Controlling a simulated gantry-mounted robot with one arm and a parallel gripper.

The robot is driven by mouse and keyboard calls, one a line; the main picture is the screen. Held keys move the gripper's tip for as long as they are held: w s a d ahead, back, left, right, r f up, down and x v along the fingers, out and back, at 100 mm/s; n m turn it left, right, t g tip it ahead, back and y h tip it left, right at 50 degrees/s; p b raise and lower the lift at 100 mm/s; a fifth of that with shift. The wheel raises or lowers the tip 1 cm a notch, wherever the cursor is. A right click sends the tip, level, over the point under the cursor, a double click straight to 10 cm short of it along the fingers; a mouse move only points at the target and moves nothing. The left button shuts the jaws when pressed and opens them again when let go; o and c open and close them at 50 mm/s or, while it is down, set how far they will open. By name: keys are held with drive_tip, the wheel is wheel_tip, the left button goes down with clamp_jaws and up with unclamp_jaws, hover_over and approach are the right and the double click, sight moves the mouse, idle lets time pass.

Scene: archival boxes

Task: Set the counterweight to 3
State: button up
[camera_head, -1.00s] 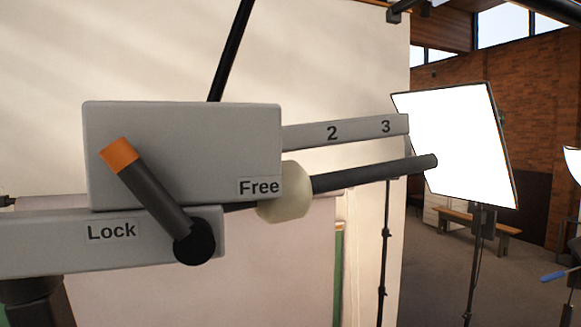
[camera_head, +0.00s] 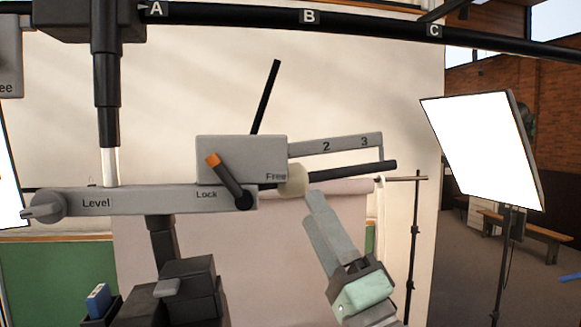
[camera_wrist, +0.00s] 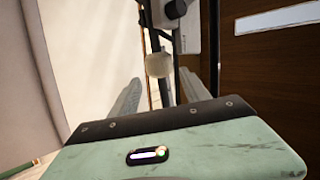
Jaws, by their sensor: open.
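The cream counterweight (camera_head: 293,180) sits on the black rod (camera_head: 350,171), close to the grey box, left of the 2 on the scale arm (camera_head: 335,146). The 3 is farther right. The lock lever (camera_head: 228,180) with its orange tip leans up and left from its pivot, between the Lock and Free labels. My gripper (camera_head: 314,206) is open, just below and right of the counterweight in the head view. In the wrist view, the counterweight (camera_wrist: 158,64) shows between and beyond the open fingers (camera_wrist: 159,92); no contact is visible.
A grey bar marked Level (camera_head: 140,200) with a knob extends left. An overhead black rail (camera_head: 370,23) carries A, B and C. A bright light panel (camera_head: 485,150) stands at the right. The area right of the rod's tip is mostly free, with a stand behind.

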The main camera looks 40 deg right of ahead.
sight(290, 166)
drive_tip(key=p+x, duration=0.2)
drive_tip(key=x, duration=0.8)
drive_tip(key=shift+w+d+r, duration=0.15)
drive_tip(key=shift+w+r, duration=0.05)
drive_tip(key=shift+r, duration=0.05)
clamp_jaws()
idle(0.4)
